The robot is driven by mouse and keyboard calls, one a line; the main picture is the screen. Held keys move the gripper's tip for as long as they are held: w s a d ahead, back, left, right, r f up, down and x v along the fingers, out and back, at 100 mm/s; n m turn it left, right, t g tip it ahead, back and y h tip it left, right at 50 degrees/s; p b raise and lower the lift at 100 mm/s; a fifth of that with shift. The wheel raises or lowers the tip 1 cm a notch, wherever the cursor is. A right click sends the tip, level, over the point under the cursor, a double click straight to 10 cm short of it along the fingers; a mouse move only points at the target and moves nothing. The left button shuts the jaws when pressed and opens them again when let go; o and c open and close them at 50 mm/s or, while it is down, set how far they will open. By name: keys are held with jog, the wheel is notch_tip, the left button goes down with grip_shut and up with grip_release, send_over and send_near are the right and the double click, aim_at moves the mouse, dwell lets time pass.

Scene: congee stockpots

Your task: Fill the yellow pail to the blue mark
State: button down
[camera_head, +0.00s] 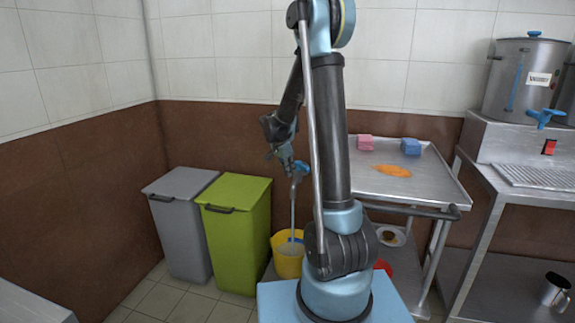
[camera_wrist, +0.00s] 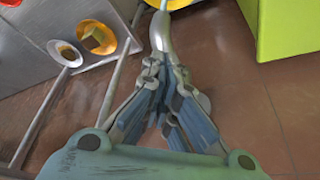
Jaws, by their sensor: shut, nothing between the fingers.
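The yellow pail (camera_head: 286,270) stands low, right of the green bin, with something blue near its rim. Its inside looks pale, and I cannot tell the level. A blue-topped fitting (camera_head: 301,168) is above it, and a thin pale vertical line, a pipe or a stream, runs down from it to the pail. My gripper (camera_head: 288,165) is shut and empty beside the blue-topped fitting. In the wrist view, its fingers (camera_wrist: 163,75) point at a curved grey pipe (camera_wrist: 158,30); I cannot tell whether they touch. A strip of yellow shows at that view's top edge.
A grey bin (camera_head: 182,225) and green bin (camera_head: 235,235) stand left of the pail. A steel trolley (camera_head: 440,190) holds pink and blue blocks and an orange cloth. A steel urn (camera_head: 525,75) with a blue tap is at right. A metal jug (camera_head: 554,290) sits below it.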

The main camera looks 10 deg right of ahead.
jog(key=shift+w+d, duration=0.5)
jog(key=shift+d, duration=0.35)
jog(key=shift+w+d, duration=0.45)
jog(key=shift+d, duration=0.4)
jog(key=shift+a+r, duration=0.1)
